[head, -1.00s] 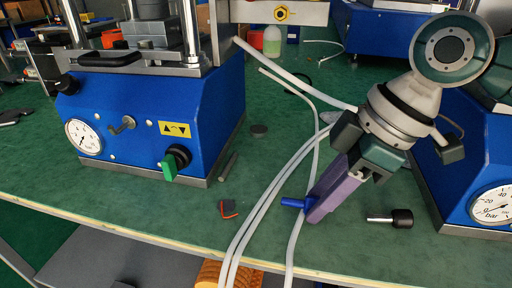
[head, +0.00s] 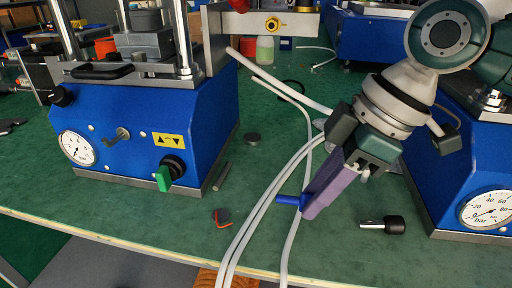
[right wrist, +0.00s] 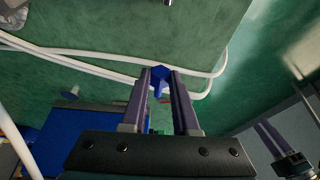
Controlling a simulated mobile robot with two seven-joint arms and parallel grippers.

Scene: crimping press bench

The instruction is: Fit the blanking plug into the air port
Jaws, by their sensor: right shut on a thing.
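My right gripper (head: 314,205) is shut on a blue plug (head: 287,200), which sticks out to the left of the purple fingers above the green bench. In the right wrist view the blue plug (right wrist: 161,76) sits between the two fingertips. A brass hex fitting (head: 273,25) is on the grey block of the left press, well above and behind the gripper. A grey angled fitting (head: 122,134) is on the front of the blue press base (head: 205,130). I cannot tell for certain which is the air port.
White hoses (head: 262,205) run across the green bench (head: 60,185) beside the held plug. A black-ended pin (head: 393,225), a grey-and-orange piece (head: 222,217), a grey rod (head: 222,176) and a dark disc (head: 252,139) lie nearby. Another blue press with a gauge (head: 487,210) stands right.

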